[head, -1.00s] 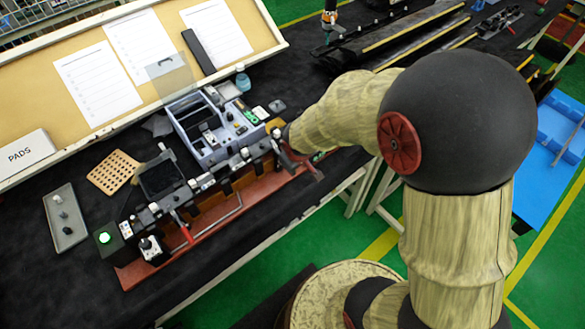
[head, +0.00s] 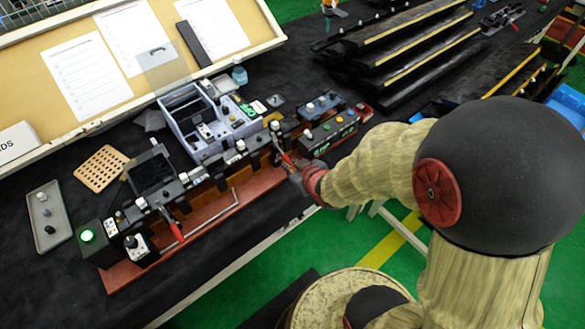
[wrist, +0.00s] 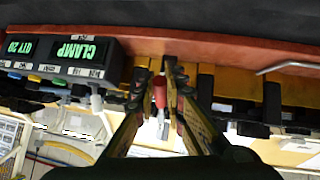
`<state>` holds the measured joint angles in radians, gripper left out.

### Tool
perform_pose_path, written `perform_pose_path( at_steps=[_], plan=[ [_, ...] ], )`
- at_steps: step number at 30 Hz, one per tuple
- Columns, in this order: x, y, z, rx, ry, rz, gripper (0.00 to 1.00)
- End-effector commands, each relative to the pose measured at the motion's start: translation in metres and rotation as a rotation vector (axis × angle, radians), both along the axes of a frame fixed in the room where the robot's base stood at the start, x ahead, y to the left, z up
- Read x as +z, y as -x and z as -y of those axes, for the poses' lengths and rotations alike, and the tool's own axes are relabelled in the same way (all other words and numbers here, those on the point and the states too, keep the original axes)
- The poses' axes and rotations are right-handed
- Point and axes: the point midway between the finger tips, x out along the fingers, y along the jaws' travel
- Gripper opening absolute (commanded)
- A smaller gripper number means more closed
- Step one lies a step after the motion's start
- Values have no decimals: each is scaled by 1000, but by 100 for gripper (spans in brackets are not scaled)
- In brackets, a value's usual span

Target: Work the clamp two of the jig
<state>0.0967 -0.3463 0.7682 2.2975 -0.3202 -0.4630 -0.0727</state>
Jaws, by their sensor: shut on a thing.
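The jig is a long red-brown base (head: 205,222) with a row of black blocks, lying diagonally on the dark bench. Clamp two, with a red handle (head: 287,159), is at its right part. My gripper (head: 297,174) is at that handle, on the front side of the jig. In the wrist view my gripper (wrist: 157,72) has its two fingers on either side of the red handle (wrist: 159,92), shut on it. The exact contact is partly hidden. Another red-handled clamp (head: 173,229) is further left on the jig, apart from my gripper.
A grey-blue tray (head: 185,112) of parts stands behind the jig. A box with a green-lit CLAMP display (wrist: 75,48) is beside clamp two. Black trim strips (head: 400,50) are stacked at the back right.

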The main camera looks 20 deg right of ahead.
Motion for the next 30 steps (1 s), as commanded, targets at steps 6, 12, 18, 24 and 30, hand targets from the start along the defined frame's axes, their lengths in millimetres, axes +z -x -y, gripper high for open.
perform_pose_path(
  at_steps=[6, 12, 18, 24, 30],
  plan=[
    [-2, 1, 0, -1, -4, 5, 0],
    [-2, 1, 0, -2, -4, 4, 0],
    [-2, 1, 0, -1, -3, 5, 22],
    [-1, 0, 0, 0, -3, 6, 29],
    [-1, 0, 0, 0, -3, 6, 29]
  ],
)
